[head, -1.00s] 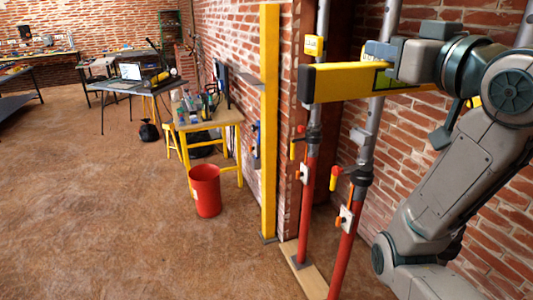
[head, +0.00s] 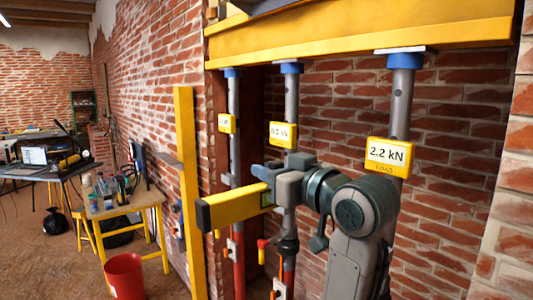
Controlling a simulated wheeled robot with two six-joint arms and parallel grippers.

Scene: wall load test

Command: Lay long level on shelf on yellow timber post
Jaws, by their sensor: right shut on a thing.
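My right gripper (head: 277,180) is shut on the long yellow level (head: 235,205) and holds it in the air. The level's dark end cap points left, towards the yellow timber post (head: 186,205). The level's far part is hidden behind my gripper and arm. The post stands upright beside the brick wall. The level's end shows to the right of the post and lower than the shelf. My left gripper is not in view.
Props with yellow load displays, one reading 2.2 kN (head: 387,155), stand under a yellow beam (head: 360,40). A cluttered yellow-legged table (head: 150,197) and red bucket (head: 125,277) stand left of the post. Free floor shows at the far left.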

